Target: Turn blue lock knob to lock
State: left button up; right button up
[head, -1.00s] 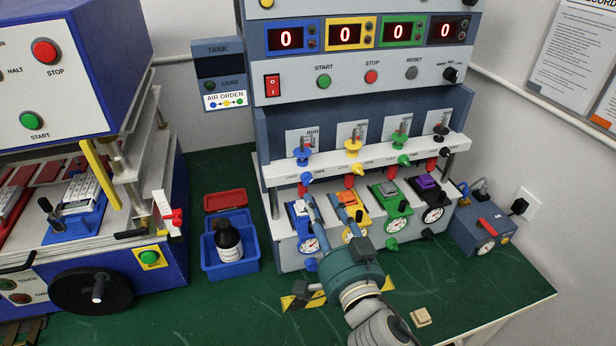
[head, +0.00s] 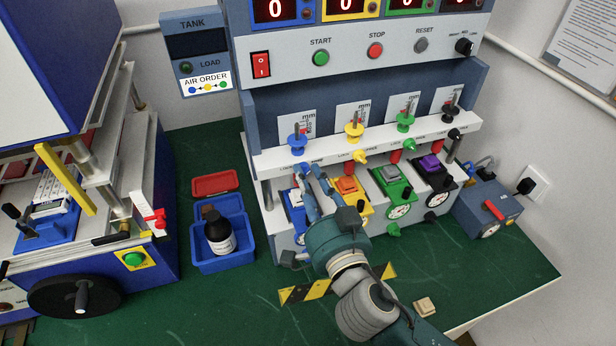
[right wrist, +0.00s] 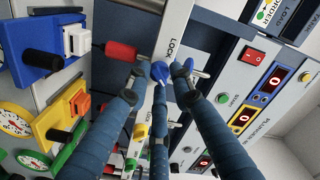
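The blue lock knob (right wrist: 160,72) shows in the right wrist view on the white rail (right wrist: 178,22), beside the printed word LOCK. My right gripper (right wrist: 162,74) has its blue-grey fingers on both sides of the knob, with the third finger below it in the picture. Small gaps seem to show between the fingertips and the knob; contact is not clear. In the head view my right gripper (head: 315,172) reaches to the rail in front of the blue station, and its fingers cover the blue lock knob there. My left gripper is not in view.
A blue dial knob (head: 297,142) stands above on the rail. The yellow lock knob (head: 361,157) is close on the right.

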grip_shut()
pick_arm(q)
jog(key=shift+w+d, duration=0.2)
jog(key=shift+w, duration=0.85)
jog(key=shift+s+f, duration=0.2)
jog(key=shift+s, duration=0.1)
pick_arm(e)
jog(key=shift+n, duration=0.6)
jog(key=shift+n+b, duration=0.35)
jog(key=shift+n, duration=0.25)
jog(key=n, duration=0.3)
jog(key=shift+r+n+p, duration=0.25)
jog(key=shift+n+p, duration=0.05)
jog(key=shift+p, duration=0.05)
jog(key=n+p, duration=0.2)
jog(key=n, duration=0.4)
pick_arm(q)
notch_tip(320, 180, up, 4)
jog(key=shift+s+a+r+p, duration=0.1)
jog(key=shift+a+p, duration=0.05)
jog(key=shift+p, duration=0.7)
pick_arm(e)
jog(key=n, duration=0.5)
jog(key=shift+n, duration=0.4)
